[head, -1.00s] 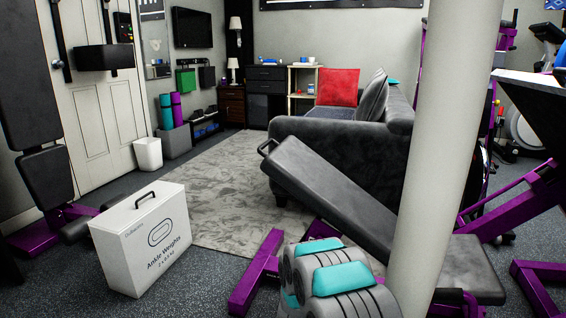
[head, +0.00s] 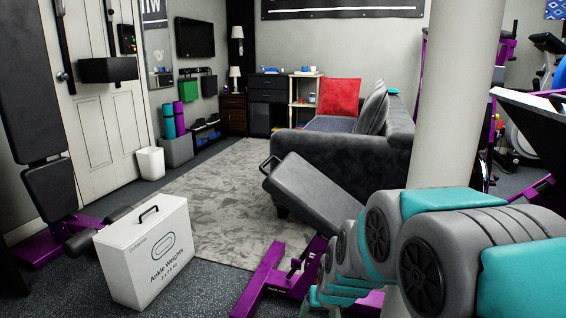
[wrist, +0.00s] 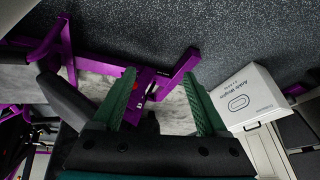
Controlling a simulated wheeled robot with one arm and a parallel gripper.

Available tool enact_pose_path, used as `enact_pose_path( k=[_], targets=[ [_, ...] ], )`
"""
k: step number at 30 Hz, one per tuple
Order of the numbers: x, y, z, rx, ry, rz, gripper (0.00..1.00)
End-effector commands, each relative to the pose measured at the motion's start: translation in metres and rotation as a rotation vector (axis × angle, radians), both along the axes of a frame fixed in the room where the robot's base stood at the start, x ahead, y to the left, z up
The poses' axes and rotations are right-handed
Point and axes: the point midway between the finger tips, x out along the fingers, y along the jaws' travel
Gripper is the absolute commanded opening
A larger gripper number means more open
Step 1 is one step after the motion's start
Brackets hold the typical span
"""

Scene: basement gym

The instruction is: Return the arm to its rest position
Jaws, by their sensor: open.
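My gripper (wrist: 162,100) shows in the wrist view with its two green fingers spread apart and nothing between them. My grey and teal arm (head: 440,235) reaches across the lower right of the head view, in front of the bench and pillar. I cannot make out the fingertips clearly in the head view.
A white Ankle Weights box (head: 150,252) stands on the floor at left; it also shows in the wrist view (wrist: 243,96). A black bench (head: 312,193) with a purple frame (head: 262,277) and a pale pillar (head: 455,110) are close to my arm.

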Motion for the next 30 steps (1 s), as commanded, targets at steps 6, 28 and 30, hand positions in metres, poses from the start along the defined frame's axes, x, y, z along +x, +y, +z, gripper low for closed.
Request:
enact_pose_path(
  k=[6,28,30],
  targets=[
    [-0.101,-0.018,0.04,-0.02,0.183,0.02,0.76],
    [-0.32,-0.066,0.095,-0.112,0.578,-0.009,0.76],
    [-0.319,-0.066,0.095,-0.112,0.578,-0.009,0.71]
  ],
)
